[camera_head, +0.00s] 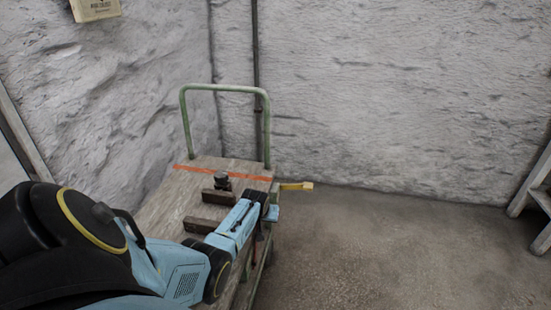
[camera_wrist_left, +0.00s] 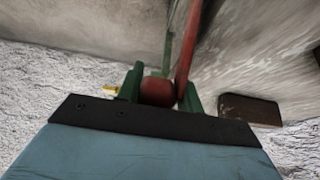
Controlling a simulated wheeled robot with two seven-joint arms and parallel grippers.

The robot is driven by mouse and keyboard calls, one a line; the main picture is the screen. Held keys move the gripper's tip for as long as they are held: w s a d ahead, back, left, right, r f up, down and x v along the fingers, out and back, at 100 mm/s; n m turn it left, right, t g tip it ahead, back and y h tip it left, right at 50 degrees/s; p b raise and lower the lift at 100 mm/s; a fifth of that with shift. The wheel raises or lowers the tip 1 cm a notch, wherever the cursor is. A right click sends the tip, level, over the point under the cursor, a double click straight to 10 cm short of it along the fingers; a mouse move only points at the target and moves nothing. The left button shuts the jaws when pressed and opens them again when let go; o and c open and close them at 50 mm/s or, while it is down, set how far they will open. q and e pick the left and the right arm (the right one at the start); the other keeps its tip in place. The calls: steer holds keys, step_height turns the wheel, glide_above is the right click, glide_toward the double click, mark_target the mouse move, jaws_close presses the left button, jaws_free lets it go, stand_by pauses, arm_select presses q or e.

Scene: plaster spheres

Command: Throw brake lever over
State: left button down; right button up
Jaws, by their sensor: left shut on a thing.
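The brake lever is a red bar (camera_wrist_left: 188,45) with a round red knob (camera_wrist_left: 157,90) in the left wrist view. My left gripper (camera_wrist_left: 161,92) has its two green fingers on either side of the knob and is shut on it. In the head view my left arm reaches over the cart, and the left gripper (camera_head: 270,212) is at the cart's right edge, where the lever is mostly hidden. My right gripper is not in view.
The cart (camera_head: 165,205) has a worn wooden deck, an orange stripe and a green push handle (camera_head: 183,115). Brown blocks (camera_head: 200,225) and a dark round piece (camera_head: 221,181) sit on the deck. A yellow piece (camera_head: 297,186) juts out right. Floor (camera_head: 390,250) to the right is clear.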

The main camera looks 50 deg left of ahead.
arm_select(q)
steer(key=shift+w+d+f, duration=0.15)
steer(key=shift+d+f, duration=0.05)
steer(key=shift+d, duration=0.2)
steer(key=c, duration=1)
jaws_free()
steer(key=shift+w, duration=0.15)
steer(key=shift+c, duration=0.2)
steer(key=shift+a, duration=0.2)
steer(key=shift+r, duration=0.1)
